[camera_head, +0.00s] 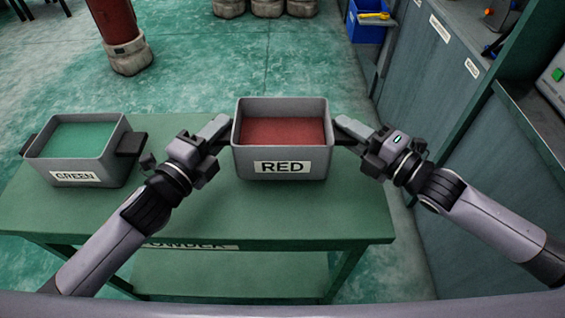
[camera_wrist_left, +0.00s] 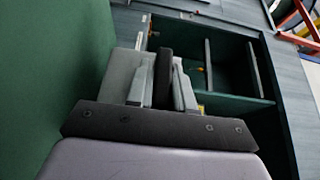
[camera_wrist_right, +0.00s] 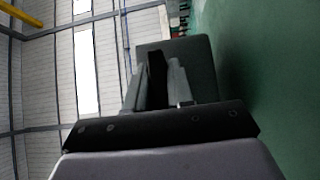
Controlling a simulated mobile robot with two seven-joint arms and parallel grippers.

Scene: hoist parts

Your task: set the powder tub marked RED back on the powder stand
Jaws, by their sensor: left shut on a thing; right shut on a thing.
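The grey tub marked RED (camera_head: 281,166) holds red powder and is upright at the right part of the green powder stand (camera_head: 290,215). I cannot tell whether its base touches the top or is slightly above it. My left gripper (camera_head: 222,136) is shut on the tub's left handle, a dark bar that shows in the left wrist view (camera_wrist_left: 164,78). My right gripper (camera_head: 341,133) is shut on its right handle, which shows in the right wrist view (camera_wrist_right: 157,78). The handles are mostly hidden by the fingers in the head view.
A grey tub marked GREEN (camera_head: 75,177) with green powder stands at the left of the stand, close to my left wrist. Grey cabinets (camera_head: 430,70) stand to the right. A blue bin (camera_head: 368,27) and a red cylinder (camera_head: 115,20) are behind.

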